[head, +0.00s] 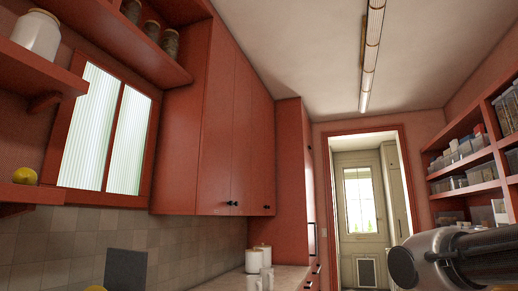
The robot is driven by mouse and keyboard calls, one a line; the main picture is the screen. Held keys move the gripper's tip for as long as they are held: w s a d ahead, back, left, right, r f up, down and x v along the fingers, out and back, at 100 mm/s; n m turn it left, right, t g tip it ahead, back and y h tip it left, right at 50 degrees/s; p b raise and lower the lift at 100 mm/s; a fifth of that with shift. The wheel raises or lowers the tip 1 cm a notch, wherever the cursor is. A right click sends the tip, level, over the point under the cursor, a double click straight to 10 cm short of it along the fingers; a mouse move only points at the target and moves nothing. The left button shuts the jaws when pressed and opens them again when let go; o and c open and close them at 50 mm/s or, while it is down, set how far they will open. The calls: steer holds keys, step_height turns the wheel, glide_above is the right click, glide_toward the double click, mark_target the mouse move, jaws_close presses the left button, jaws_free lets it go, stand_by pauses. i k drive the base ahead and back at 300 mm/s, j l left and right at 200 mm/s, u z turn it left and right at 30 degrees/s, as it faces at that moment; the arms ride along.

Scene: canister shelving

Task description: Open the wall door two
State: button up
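Red wall cabinets hang above the counter left of centre in the head view. Their fronts show a near door (216,125), a middle door (243,140) and a far door (262,150), all looking shut. Small dark knobs (233,204) sit close together at the lower edges of the near and middle doors. Another dark knob (267,207) is low on the far door. I cannot tell from any label which is door two. My gripper is out of view; only a grey and black part of my arm shows at the lower right, apart from the cabinets.
Below the cabinets, a pale counter (228,279) holds white canisters (254,261). Open shelves with a white jar (37,34) jut out at the left. A tall red cabinet (289,170) stands beyond. Stocked shelves (465,181) line the right, and a doorway opens ahead.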

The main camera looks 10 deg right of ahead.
mark_target(258, 206)
steer(key=i+l+z, duration=0.3)
steer(key=i+z, duration=0.15)
steer(key=i+l+z, duration=0.3)
steer(key=i, duration=0.5)
steer(key=i+z, duration=0.25)
steer(key=i, duration=0.6)
steer(key=i+u, duration=0.1)
steer(key=i, duration=0.45)
steer(key=i+l+u, duration=0.15)
steer(key=i, duration=0.4)
steer(key=i+l+u, duration=0.1)
steer(key=i, duration=0.45)
